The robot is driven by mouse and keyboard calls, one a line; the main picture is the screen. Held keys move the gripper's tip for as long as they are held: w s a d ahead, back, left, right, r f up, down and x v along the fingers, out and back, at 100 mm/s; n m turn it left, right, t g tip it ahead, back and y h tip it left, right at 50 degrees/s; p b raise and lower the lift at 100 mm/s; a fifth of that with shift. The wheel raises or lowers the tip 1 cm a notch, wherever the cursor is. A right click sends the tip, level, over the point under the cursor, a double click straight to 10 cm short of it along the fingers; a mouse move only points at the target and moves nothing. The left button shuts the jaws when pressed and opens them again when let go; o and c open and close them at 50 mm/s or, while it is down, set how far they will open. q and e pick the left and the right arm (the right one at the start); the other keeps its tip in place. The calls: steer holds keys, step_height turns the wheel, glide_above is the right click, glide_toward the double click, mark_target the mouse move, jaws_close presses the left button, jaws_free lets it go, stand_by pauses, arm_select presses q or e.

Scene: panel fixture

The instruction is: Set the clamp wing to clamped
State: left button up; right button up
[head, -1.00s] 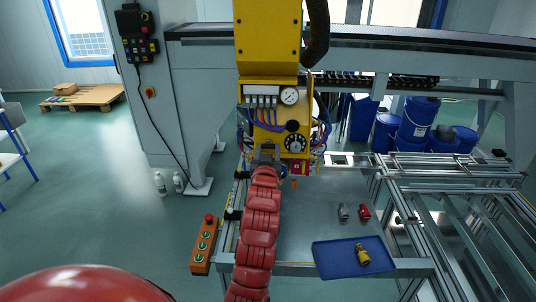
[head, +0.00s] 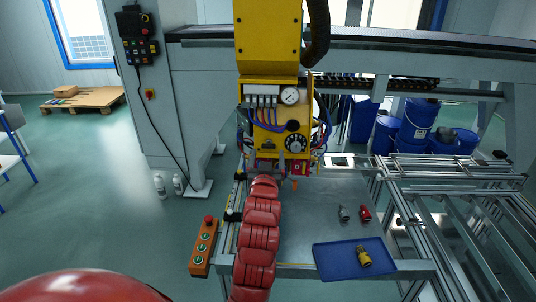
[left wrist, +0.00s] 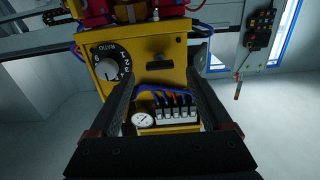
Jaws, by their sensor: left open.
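The clamp wing looks to be the small dark piece (head: 268,144) on the yellow panel (head: 270,117), left of the ratio dial (head: 295,143). In the left wrist view, where the panel appears upside down, it is a dark bar (left wrist: 159,63) lying crosswise in the picture, beside the dial (left wrist: 112,68). My left gripper (left wrist: 161,74) is open and empty, its fingers to either side of the wing in that view, apart from it. In the head view my red left arm hides most of this gripper, below the wing. My right gripper is not in view.
A pressure gauge (head: 290,96) and a row of hose fittings (head: 261,89) sit above the wing. A metal table (head: 310,215) carries a blue tray (head: 330,262) and small red and grey parts. An orange button box (head: 203,247) stands front left.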

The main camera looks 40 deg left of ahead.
arm_select(q)
steer(key=p+v, duration=1.2)
steer(key=v, duration=0.1)
steer(key=shift+s, duration=0.25)
steer(key=shift+d, duration=0.15)
